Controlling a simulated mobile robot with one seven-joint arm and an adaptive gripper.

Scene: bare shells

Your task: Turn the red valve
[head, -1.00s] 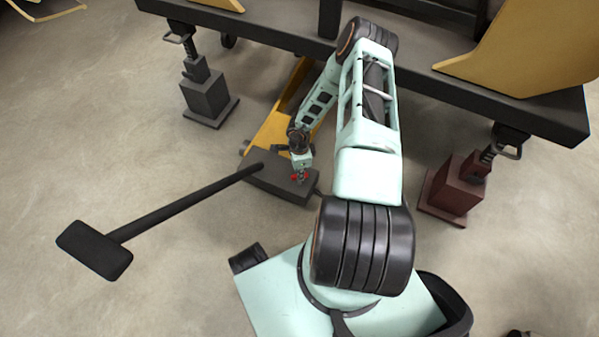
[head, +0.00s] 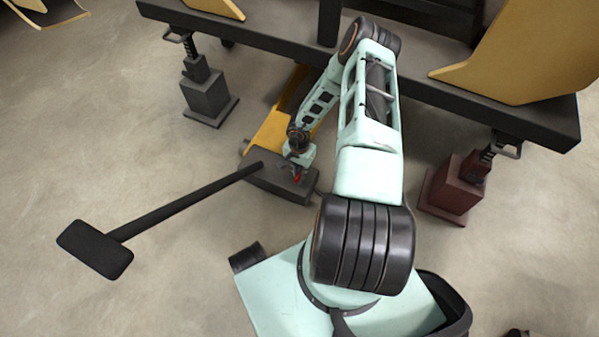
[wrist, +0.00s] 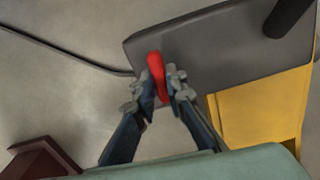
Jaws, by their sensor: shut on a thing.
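The red valve (wrist: 157,72) is a small bar-shaped handle on top of a dark grey block (wrist: 205,48) near its edge. My gripper (wrist: 161,85) is shut on the valve, with one finger on each side of it in the wrist view. The valve's underside and mount are hidden.
A long black T-shaped handle (head: 190,202) slopes out to the left from the block. A yellow jack body (head: 275,125) runs back under a dark beam (head: 270,37). A grey stand (head: 208,97) and a dark red stand (head: 452,192) flank it.

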